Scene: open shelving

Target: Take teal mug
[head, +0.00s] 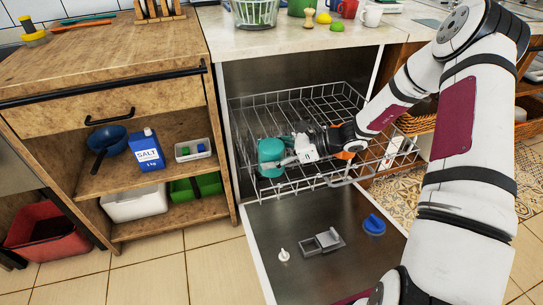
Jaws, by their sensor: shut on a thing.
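The teal mug (271,154) is in the head view, at the left front part of the open wire rack (290,108) of the dishwasher. My gripper (287,158) reaches in from the right and is shut on the mug's right side. The fingers cover part of that side, so I cannot see the handle clearly. I cannot tell whether the mug touches the rack wires.
The opened dishwasher door (285,222) lies below the rack, with a grey tray (322,243) and a blue-lidded container (374,225) on it. A wooden shelf unit (130,182) stands left. The counter (300,37) above holds a white mug (371,16) and other items.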

